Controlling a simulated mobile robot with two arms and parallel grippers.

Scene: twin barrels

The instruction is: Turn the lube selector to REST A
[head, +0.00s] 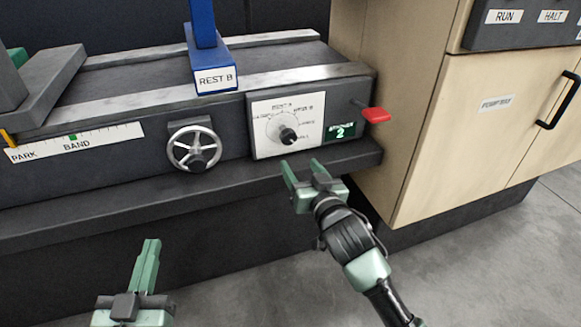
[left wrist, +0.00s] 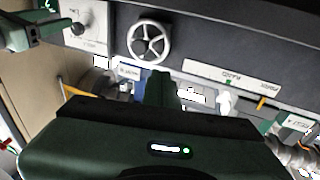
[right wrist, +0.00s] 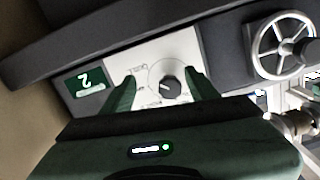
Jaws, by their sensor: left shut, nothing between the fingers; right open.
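The lube selector (head: 276,127) is a pale round dial with a black knob (head: 288,136) on a white plate on the bench's dark front. REST A is printed above the dial, REST B at its upper right; other labels are too small to read. The knob's pointer setting cannot be told. My right gripper (head: 301,170) is open, just below and in front of the plate, apart from the knob. In the right wrist view the knob (right wrist: 170,87) shows between the open fingers (right wrist: 160,88). My left gripper (head: 152,246) is shut and empty, low at the left, away from the bench.
A spoked handwheel (head: 194,147) is left of the plate, and a red-tipped lever (head: 375,114) sticks out at its right. A green sign (head: 342,132) reads 2. A blue REST B post (head: 213,75) stands above. A wooden cabinet (head: 410,130) bounds the right; a ledge (head: 150,197) runs below.

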